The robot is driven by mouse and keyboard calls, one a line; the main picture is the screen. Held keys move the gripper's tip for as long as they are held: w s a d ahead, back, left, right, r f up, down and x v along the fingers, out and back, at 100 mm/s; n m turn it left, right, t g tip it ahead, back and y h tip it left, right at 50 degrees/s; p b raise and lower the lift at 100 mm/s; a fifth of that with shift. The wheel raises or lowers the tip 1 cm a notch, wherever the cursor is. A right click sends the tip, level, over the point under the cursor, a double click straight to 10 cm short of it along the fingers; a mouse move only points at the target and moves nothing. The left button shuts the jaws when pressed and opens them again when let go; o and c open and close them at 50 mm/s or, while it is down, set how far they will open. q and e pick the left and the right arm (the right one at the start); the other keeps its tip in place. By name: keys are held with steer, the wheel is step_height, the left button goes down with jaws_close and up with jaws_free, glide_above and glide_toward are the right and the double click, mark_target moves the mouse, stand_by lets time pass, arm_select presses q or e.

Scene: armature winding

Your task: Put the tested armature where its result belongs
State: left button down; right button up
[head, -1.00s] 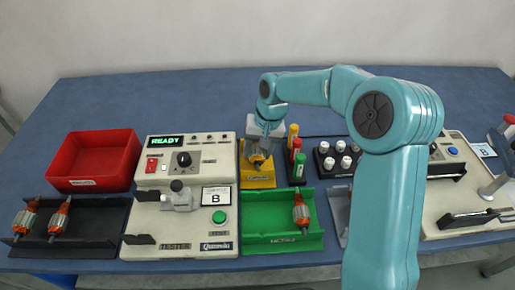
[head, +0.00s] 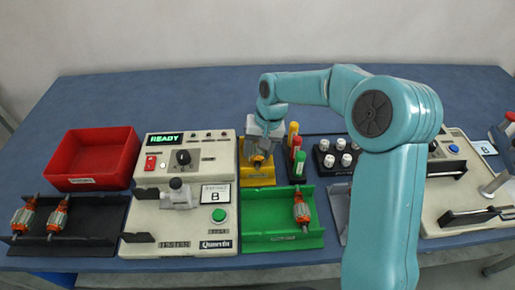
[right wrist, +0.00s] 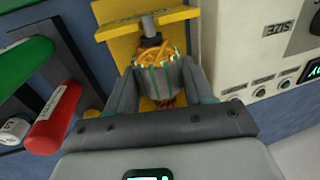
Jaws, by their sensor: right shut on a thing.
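My right gripper (head: 260,150) is shut on an armature (right wrist: 160,75) with orange windings and a grey core. Its shaft points at the yellow stand (head: 257,182), which also shows in the right wrist view (right wrist: 112,32). I cannot tell whether the armature rests on the stand. The tester (head: 150,215) reads READY and its clamp (head: 178,196) holds no visible armature. The green tray (head: 265,236) holds one armature (head: 301,210). The black tray (head: 95,215) holds two armatures. The red bin (head: 93,182) looks empty. My left gripper is out of view.
Red, yellow and green capped bottles (head: 299,165) stand right of the yellow stand. A dark rack (head: 322,171) holds several white-capped bottles. A beige machine (head: 438,208) stands at the right. The table behind is clear.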

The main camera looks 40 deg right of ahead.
steer(key=o, duration=1.4)
steer(key=p+v, duration=0.1)
steer(key=v, duration=1.5)
steer(key=shift+r+p, duration=0.2)
steer(key=shift+p, duration=0.2)
